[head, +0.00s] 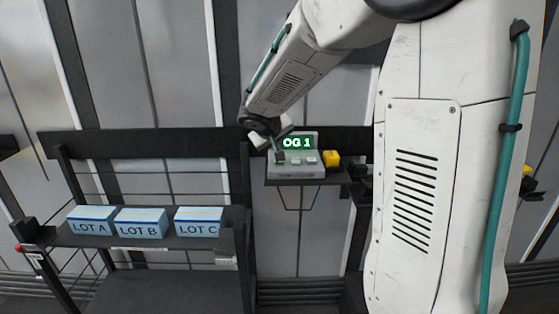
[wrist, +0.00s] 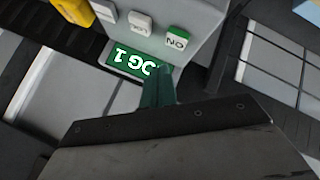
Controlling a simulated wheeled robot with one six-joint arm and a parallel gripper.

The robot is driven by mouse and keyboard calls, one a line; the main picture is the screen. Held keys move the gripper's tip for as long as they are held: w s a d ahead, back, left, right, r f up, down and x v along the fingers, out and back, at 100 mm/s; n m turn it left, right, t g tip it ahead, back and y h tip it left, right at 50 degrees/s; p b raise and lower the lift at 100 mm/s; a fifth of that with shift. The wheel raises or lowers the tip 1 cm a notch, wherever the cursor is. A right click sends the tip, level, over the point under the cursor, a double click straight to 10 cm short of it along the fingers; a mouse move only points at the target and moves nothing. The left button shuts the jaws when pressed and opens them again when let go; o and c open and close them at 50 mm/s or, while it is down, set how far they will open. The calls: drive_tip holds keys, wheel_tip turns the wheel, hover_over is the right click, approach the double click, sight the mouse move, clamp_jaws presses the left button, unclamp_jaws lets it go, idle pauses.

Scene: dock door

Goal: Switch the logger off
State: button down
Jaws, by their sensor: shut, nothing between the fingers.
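The logger (head: 294,172) is a grey box on a small shelf, with a lit green display (head: 297,142) reading "OG 1"; my gripper hides its first letter. A row of keys sits in front of the display. The left key (head: 280,161) is green-edged and shows upside down as ON in the wrist view (wrist: 177,41). The middle key (head: 296,161) and right key (head: 311,160) are pale; their lettering is too small to read surely. My gripper (head: 278,154) is shut and empty, its dark green fingertips (wrist: 158,72) close to the ON key and over the display. I cannot tell whether they touch.
A yellow block (head: 331,158) stands right of the logger on the shelf. Blue boxes LOT A (head: 91,221), LOT B (head: 141,224) and LOT C (head: 199,222) stand on a dark rack (head: 105,242) at the left. Rack posts stand close left of the logger.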

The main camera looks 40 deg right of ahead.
drive_tip(key=shift+f, duration=0.8)
drive_tip(key=shift+f, duration=0.1)
idle(1.4)
drive_tip(key=shift+f, duration=0.3)
drive_tip(key=shift+f, duration=0.55)
idle(0.7)
drive_tip(key=shift+r, duration=0.95)
drive_tip(key=shift+r, duration=0.1)
drive_tip(key=shift+r, duration=2.4)
